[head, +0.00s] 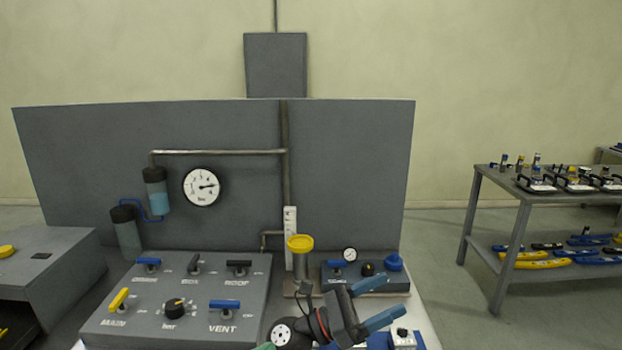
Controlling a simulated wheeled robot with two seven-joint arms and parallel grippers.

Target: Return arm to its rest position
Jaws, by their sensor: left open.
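My left gripper (392,297) is in the lower middle of the head view. Its two blue fingers point right and stand apart, with nothing visible between them. It is in front of a small grey block (372,281) with a blue handle, a black knob and a small gauge, and hides part of it. I cannot tell whether they touch. My right gripper is not in view.
A grey control panel (190,325) with blue, black and yellow handles lies to the left. Behind stands a grey board (90,150) with a round gauge (201,186) and pipes. A yellow-topped post (300,243) stands close behind the gripper. A loaded table (487,172) is at right, with open floor before it.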

